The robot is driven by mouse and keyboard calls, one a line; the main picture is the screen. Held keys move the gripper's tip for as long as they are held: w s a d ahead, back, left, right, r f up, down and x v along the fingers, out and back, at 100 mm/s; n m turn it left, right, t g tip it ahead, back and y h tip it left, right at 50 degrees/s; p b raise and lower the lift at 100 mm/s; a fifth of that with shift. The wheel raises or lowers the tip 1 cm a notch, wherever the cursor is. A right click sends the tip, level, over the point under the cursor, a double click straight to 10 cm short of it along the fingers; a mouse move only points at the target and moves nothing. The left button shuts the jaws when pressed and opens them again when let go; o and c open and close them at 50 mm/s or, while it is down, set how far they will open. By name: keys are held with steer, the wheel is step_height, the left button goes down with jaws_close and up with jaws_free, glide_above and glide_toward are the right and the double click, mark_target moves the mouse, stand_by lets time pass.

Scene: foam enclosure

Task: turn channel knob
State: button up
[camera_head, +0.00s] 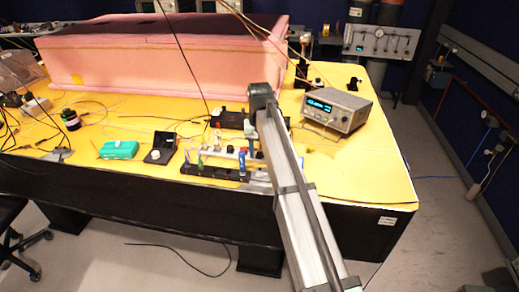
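A grey bench instrument (335,109) with a lit blue-green display stands on the right of the yellow table, its front tilted up. Small controls show on its front at the right. A small black box (160,148) with a round light-coloured dial or knob lies near the front edge, left of centre. I cannot tell which of these carries the channel knob. My silver arm rises from the bottom right to a dark end above the table's middle, left of the instrument. I cannot make out gripper fingers there or whether they touch anything.
A black rack (213,172) with several small coloured items stands by the front edge, partly beside my arm. A green case (119,150) lies left of the black box. A pink foam enclosure (160,55) fills the back. Thin cables cross the yellow table (385,185); its right front corner is clear.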

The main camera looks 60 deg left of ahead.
mark_target(260, 152)
step_height(260, 152, up, 14)
steer(key=shift+f, duration=0.1)
stand_by(0.8)
stand_by(0.4)
